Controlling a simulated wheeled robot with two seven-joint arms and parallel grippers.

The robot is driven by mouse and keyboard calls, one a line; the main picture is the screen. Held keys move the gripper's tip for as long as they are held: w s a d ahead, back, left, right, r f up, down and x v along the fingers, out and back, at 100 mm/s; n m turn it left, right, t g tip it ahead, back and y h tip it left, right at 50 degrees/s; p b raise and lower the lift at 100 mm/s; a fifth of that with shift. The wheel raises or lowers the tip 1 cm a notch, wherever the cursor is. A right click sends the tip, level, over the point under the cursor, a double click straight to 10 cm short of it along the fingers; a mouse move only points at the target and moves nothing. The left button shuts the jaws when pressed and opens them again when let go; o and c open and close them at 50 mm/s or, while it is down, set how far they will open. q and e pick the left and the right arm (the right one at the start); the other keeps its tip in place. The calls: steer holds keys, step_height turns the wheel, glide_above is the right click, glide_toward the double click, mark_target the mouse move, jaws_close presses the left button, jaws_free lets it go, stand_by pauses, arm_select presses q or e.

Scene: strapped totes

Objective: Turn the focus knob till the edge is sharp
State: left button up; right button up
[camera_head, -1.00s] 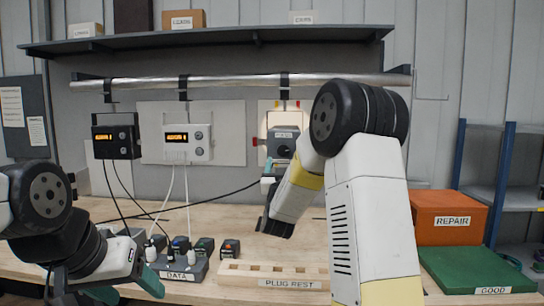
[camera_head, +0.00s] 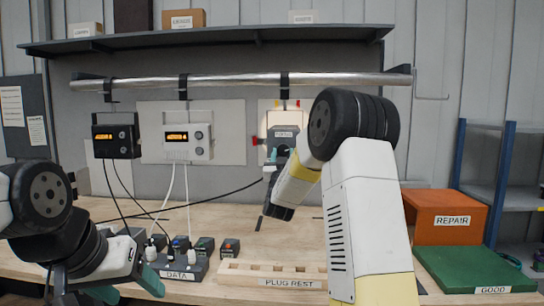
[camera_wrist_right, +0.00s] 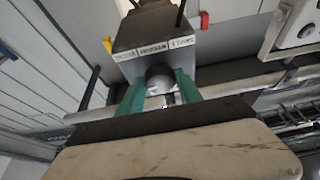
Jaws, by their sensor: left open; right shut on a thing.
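A dark grey box with printed labels (camera_head: 284,132) is mounted on the wall in front of a lit pale panel; it also shows in the wrist view (camera_wrist_right: 150,35). A round grey knob (camera_wrist_right: 160,77) sits on its lower side. My right gripper (camera_wrist_right: 160,92) is shut on this knob, with a green finger on each side. In the head view my right gripper (camera_head: 272,157) is at the box, partly hidden by my own arm. My left gripper (camera_head: 128,286) is open and empty at the lower left, its two green fingers apart. No sharp or blurred edge is readable.
A black unit (camera_head: 116,138) and a white unit (camera_head: 187,138) with orange displays hang on the wall. The bench holds a DATA block (camera_head: 178,275) with plugs and a PLUG REST (camera_head: 275,272). A REPAIR box (camera_head: 446,217) and green GOOD tray (camera_head: 476,268) stand right.

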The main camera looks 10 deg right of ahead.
steer(key=m+h, duration=0.1)
steer(key=m, duration=0.2)
steer(key=m+g+h, duration=0.1)
steer(key=m, duration=0.2)
steer(key=shift+w+a+h, duration=0.1)
steer(key=shift+a+h, duration=0.1)
steer(key=shift+h, duration=0.2)
steer(key=o, duration=1.3)
steer(key=shift+o, duration=0.2)
steer(key=v, duration=0.8)
steer(key=shift+r, duration=0.1)
